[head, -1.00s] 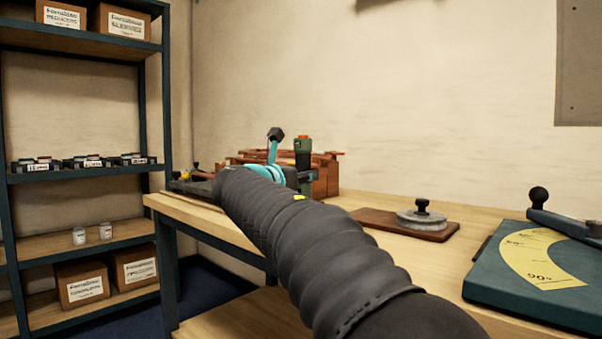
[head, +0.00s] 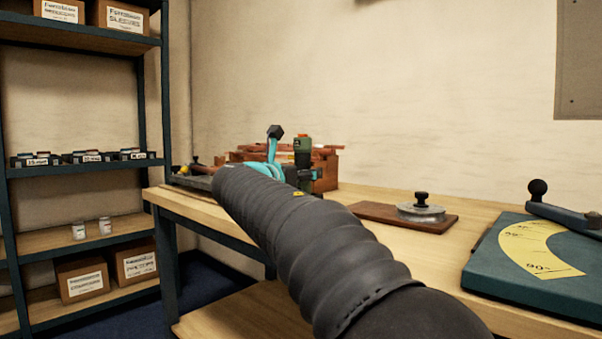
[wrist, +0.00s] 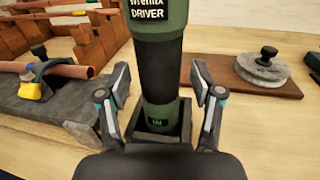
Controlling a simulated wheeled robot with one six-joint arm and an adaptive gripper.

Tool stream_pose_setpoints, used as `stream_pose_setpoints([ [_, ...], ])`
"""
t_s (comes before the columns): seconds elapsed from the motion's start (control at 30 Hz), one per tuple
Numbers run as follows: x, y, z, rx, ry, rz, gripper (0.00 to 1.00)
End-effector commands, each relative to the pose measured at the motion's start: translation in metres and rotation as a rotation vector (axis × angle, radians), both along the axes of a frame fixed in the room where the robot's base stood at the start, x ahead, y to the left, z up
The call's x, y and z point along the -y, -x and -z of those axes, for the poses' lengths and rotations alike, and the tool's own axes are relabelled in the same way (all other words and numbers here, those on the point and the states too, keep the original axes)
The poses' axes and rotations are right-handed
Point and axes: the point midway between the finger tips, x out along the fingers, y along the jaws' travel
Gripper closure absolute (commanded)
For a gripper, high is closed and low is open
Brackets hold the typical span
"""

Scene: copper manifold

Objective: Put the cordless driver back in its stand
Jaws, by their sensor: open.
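The green and black cordless driver (wrist: 159,70) stands upright in the middle of the wrist view, with "DRIVER" on its label. Its lower end sits inside the dark square stand (wrist: 187,128) on the bench. My gripper (wrist: 162,88) is open, with one finger on each side of the driver and a visible gap at each side. In the head view the driver (head: 302,150) shows at the back of the bench, beyond my arm. The stand and my fingers are mostly hidden there by the arm.
A grey disc with a black knob (head: 421,212) lies on a brown board to the right. A teal angle plate (head: 525,268) is at the near right. A copper pipe (wrist: 50,68) in a grey fixture and a wooden rack (wrist: 103,33) are left of the driver. Bench between is clear.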

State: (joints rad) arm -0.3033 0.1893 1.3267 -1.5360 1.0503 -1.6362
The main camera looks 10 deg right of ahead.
Motion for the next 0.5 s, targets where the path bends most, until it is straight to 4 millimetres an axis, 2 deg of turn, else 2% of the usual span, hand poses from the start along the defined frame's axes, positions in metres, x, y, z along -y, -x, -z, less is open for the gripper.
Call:
stream_pose_setpoints([
  [0.17,-0.007,0.007,0.0,0.001,0.001,-0.003,0.34],
  [0.5,-0.05,0.054,-0.002,0.002,0.001,-0.004,0.34],
])
